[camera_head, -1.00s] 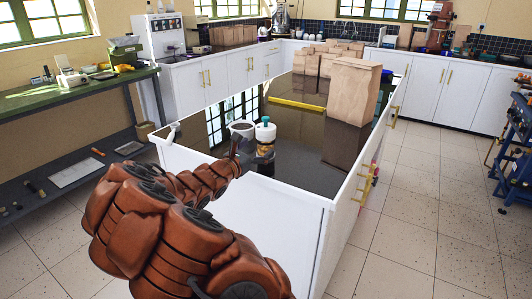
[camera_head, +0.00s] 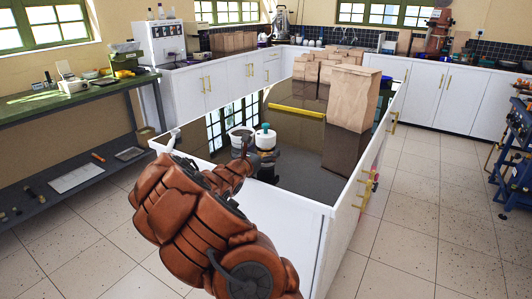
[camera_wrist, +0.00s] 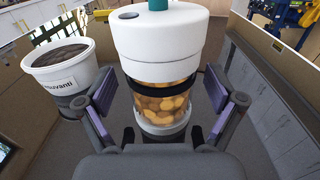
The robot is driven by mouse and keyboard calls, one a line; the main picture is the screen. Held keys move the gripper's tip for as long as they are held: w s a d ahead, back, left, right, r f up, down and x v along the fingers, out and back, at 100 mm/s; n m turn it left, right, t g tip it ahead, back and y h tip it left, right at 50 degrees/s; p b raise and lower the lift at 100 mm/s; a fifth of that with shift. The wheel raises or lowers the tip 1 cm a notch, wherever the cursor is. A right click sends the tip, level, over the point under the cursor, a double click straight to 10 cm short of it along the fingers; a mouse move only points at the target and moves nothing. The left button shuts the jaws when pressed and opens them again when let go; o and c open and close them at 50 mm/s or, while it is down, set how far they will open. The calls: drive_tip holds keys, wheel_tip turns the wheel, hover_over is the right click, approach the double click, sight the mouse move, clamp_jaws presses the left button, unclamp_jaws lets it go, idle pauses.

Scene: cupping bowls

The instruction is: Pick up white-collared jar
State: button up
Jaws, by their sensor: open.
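The white-collared jar (camera_head: 265,139) stands upright on the dark glossy island top, with a wide white collar and a teal knob. In the wrist view the jar (camera_wrist: 160,48) fills the middle, and its clear lower body shows round amber pieces and a dark band. My gripper (camera_wrist: 161,98) is open, with one purple-padded finger on each side of the clear body below the collar. Gaps show between both pads and the jar. In the head view my gripper (camera_head: 262,160) covers part of the lower jar.
A white tub (camera_wrist: 62,72) with dark contents stands close to the left of the jar, near my left finger. Tall brown paper bags (camera_head: 353,95) stand further back on the right. A yellow bar (camera_head: 297,111) lies behind the jar. The island's raised white edge (camera_head: 275,194) runs in front.

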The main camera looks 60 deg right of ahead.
drive_tip(key=shift+d, duration=0.5)
drive_tip(key=shift+c, duration=0.3)
drive_tip(key=c, duration=1.6)
drive_tip(key=shift+c, duration=0.2)
